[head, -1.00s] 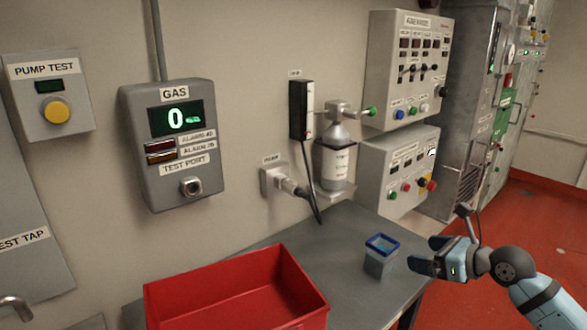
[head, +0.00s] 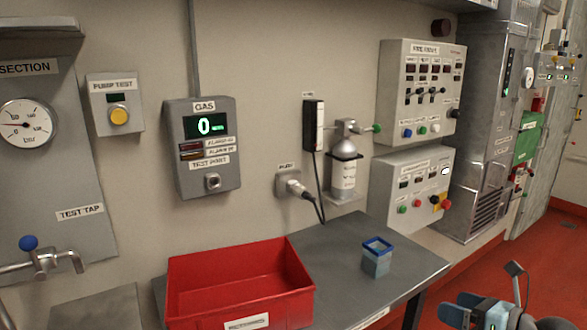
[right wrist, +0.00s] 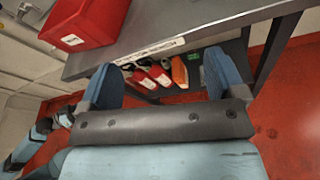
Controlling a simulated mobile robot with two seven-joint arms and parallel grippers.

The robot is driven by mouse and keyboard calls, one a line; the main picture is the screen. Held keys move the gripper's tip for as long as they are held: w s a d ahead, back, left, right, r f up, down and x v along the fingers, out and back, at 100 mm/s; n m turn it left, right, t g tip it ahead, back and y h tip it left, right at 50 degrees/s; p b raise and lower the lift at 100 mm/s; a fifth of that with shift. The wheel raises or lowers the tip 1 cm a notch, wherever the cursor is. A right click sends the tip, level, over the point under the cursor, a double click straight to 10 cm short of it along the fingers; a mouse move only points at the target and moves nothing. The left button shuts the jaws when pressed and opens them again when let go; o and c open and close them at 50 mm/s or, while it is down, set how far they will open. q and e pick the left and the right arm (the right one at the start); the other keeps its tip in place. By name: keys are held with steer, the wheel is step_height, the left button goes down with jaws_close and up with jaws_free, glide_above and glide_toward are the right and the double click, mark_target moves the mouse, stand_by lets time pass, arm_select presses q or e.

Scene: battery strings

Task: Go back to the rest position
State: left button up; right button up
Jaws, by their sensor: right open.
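My right gripper (head: 453,306) is at the bottom right of the head view, in front of and below the bench's right end. In the right wrist view its two blue fingers (right wrist: 165,78) are spread wide with nothing between them. A small grey-blue box with a blue rim (head: 376,262) stands upright on the bench, apart from the gripper. Part of my other arm shows at the lower left of the right wrist view (right wrist: 42,130); its fingers are too small to read.
A grey bench (head: 330,272) holds a red bin (head: 240,287). Red bottles and an orange item (right wrist: 179,70) sit on a shelf below the bench. Wall panels, a gas detector (head: 203,148) and a tap (head: 42,262) line the wall. Red floor (head: 545,262) is open at right.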

steer(key=s+a+f+n+h, duration=0.2)
steer(key=s+a+f+n, duration=0.4)
steer(key=f+n, duration=0.4)
steer(key=s+a+f+n+g+h, duration=0.15)
steer(key=s+a+f+n, duration=0.5)
steer(key=n, duration=0.65)
steer(key=s+a+f+n+h, duration=0.3)
steer(key=s+a+f+n, duration=0.1)
steer(key=s+f+n, duration=0.6)
arm_select(q)
step_height(320, 180, up, 15)
steer(key=a+p, duration=0.1)
steer(key=p, duration=1.7)
steer(key=shift+a+p, duration=0.3)
steer(key=shift+a, duration=0.05)
arm_select(e)
step_height(320, 180, up, 16)
steer(key=d+n, duration=0.2)
steer(key=shift+t, duration=0.35)
arm_select(q)
steer(key=shift+s+f, duration=0.1)
arm_select(e)
steer(key=shift+f, duration=0.1)
